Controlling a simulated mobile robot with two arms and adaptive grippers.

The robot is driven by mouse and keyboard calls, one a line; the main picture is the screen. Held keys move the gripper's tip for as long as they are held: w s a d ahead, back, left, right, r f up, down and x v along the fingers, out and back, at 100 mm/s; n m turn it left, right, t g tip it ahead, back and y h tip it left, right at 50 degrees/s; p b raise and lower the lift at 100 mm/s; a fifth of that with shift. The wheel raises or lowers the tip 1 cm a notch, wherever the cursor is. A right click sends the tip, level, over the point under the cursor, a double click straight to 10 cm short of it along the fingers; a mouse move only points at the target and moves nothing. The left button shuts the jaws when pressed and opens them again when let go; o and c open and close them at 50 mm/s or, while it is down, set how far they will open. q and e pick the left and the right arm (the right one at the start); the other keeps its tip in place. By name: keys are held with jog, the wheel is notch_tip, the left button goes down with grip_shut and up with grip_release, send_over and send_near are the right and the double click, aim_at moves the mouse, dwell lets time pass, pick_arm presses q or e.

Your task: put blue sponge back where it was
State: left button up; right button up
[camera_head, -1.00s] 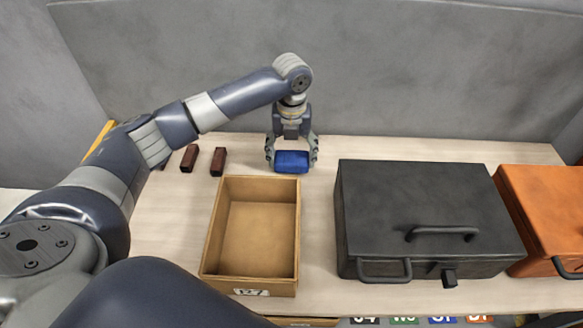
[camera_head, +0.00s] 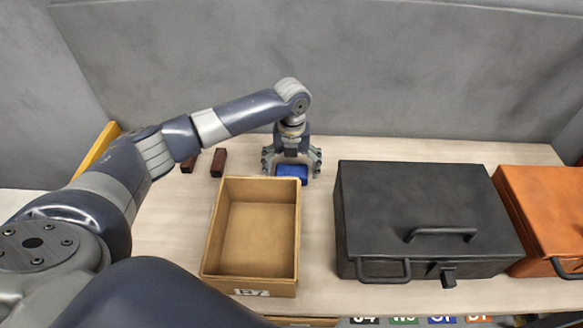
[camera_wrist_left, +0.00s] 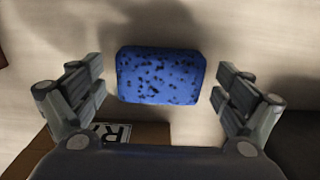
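The blue sponge (camera_head: 292,172) lies on the table just behind the open cardboard box (camera_head: 209,244). In the left wrist view the sponge (camera_wrist_left: 160,76) sits between the fingers, with a gap on each side. My left gripper (camera_head: 291,172) is open around the sponge and points down; its fingers also show in the left wrist view (camera_wrist_left: 162,95). The box is empty and has a label on its front. My right gripper is not in view.
Two dark red-brown blocks (camera_head: 218,162) stand left of the sponge, one partly behind my arm. A black case (camera_head: 425,215) and an orange case (camera_head: 550,215) stand to the right. A grey wall (camera_head: 400,80) closes off the back. Bare table lies between box and black case.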

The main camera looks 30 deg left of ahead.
aim_at(292, 170)
pick_arm(q)
notch_tip(292, 170, up, 12)
jog(key=b, duration=0.1)
jog(key=shift+r, duration=0.2)
dwell(0.4)
dwell(0.4)
